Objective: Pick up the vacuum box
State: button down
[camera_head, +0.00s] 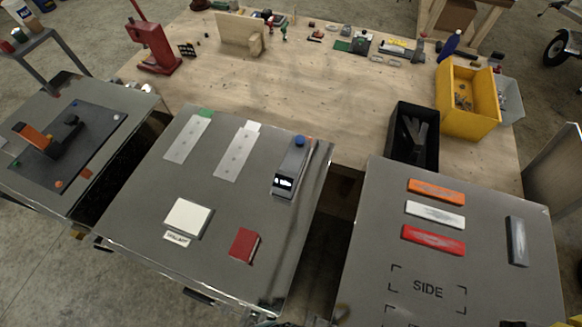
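No object in the head view is clearly readable as the vacuum box. On the middle grey panel (150,215), a white square box-like piece (187,217) lies at the lower left, with a small label below it whose print is too small to read. A small dark red box (244,245) lies to its right. A long grey-black device (290,168) with a blue knob and a bright display lies near the panel's right edge.
The left panel holds a dark plate (100,150) with an orange-and-black tool (45,138). The right panel (385,220) carries orange, white, red and dark bars. Behind are a wooden bench (320,90), a black bin (399,135) and a yellow bin (482,122). Gaps separate the panels.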

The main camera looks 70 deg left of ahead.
jog(key=shift+c, duration=0.2)
grip_release()
dwell(0.4)
